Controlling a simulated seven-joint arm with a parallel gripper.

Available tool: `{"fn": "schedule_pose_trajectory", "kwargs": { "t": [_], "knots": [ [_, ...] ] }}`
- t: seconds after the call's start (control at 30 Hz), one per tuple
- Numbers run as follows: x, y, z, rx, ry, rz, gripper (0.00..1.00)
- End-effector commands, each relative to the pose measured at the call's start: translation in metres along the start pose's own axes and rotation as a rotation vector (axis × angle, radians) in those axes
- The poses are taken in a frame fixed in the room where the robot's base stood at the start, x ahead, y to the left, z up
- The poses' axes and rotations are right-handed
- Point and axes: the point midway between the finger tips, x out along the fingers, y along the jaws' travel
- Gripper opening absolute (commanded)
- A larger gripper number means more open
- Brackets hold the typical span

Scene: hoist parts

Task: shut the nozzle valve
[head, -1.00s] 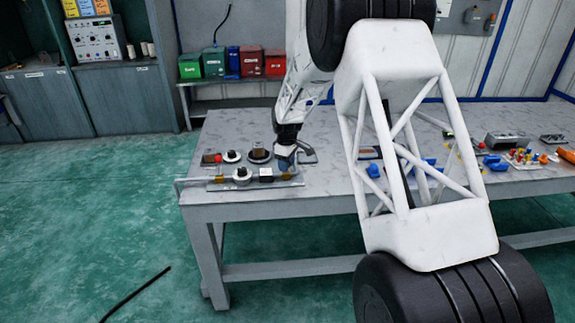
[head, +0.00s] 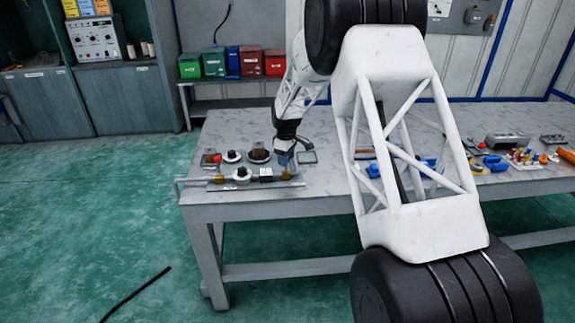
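A thin pipe assembly (head: 228,180) lies along the front left edge of the grey table. My gripper (head: 284,163) points down just above and behind the brass fitting. A bluish piece shows at its tip. Whether it touches the fitting, and whether its fingers are open or shut, is too small to tell.
Small round parts (head: 259,155) and a red-and-brown piece (head: 210,158) sit behind the pipe. A flat grey-framed item (head: 307,157) lies right of my gripper. Blue parts and a grey box (head: 507,141) lie farther right. My arm hides the table's middle.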

Motion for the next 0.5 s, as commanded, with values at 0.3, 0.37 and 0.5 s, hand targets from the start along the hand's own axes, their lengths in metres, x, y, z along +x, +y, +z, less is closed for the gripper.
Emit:
{"fn": "schedule_pose_trajectory", "kwargs": {
  "t": [0.3, 0.37, 0.5],
  "knots": [
    [-0.0001, 0.0007, -0.0003, 0.0, 0.0, 0.0, 0.45],
    [0.0, 0.0007, -0.0003, 0.0, 0.0, 0.0, 0.45],
    [0.0003, 0.0016, -0.0009, 0.0, 0.0, 0.0, 0.45]
  ]
}}
